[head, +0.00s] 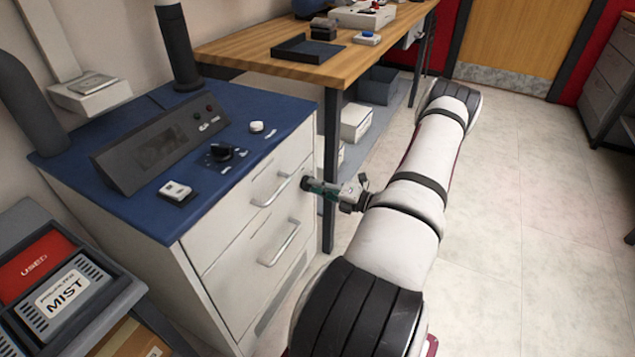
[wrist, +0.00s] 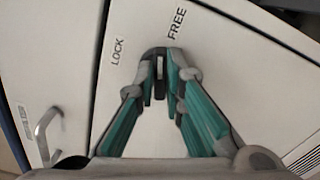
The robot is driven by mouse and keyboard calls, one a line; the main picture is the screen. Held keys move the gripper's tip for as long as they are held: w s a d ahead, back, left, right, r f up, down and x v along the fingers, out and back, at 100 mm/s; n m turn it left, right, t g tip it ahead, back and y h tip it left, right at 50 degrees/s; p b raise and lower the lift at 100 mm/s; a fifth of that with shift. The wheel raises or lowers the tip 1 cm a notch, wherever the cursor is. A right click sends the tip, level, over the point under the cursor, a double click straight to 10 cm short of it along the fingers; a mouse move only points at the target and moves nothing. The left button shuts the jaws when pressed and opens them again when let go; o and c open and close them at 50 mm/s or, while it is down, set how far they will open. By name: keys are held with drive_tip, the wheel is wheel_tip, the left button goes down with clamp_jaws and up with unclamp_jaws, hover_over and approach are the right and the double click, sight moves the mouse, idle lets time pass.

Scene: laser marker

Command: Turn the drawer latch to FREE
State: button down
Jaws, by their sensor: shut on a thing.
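The drawer latch (wrist: 160,72) is a small dark piece on the white cabinet face, seen in the wrist view between my fingertips. The fingers cover most of it, so its exact angle is hard to tell. The label LOCK (wrist: 117,52) is printed up and left of it, and the label FREE (wrist: 177,23) above and slightly right. My gripper (wrist: 160,60), with green fingers, is shut on the latch. In the head view my gripper (head: 308,186) reaches the right end of the drawer front; the latch is hidden there.
The white drawer cabinet (head: 225,238) has a blue top with a dark control console (head: 155,145), a black knob (head: 221,152) and a white button. Drawer handles (head: 280,243) stick out near my gripper. A wooden bench (head: 340,68) stands behind. The floor at right is clear.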

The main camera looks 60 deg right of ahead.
drive_tip(key=shift+f+m+p, duration=0.15)
drive_tip(key=shift+m+p, duration=0.3)
drive_tip(key=shift+m, duration=1.45)
drive_tip(key=c, duration=1.7)
unclamp_jaws()
drive_tip(key=s, duration=0.8)
drive_tip(key=s+d, duration=0.1)
drive_tip(key=s, duration=0.3)
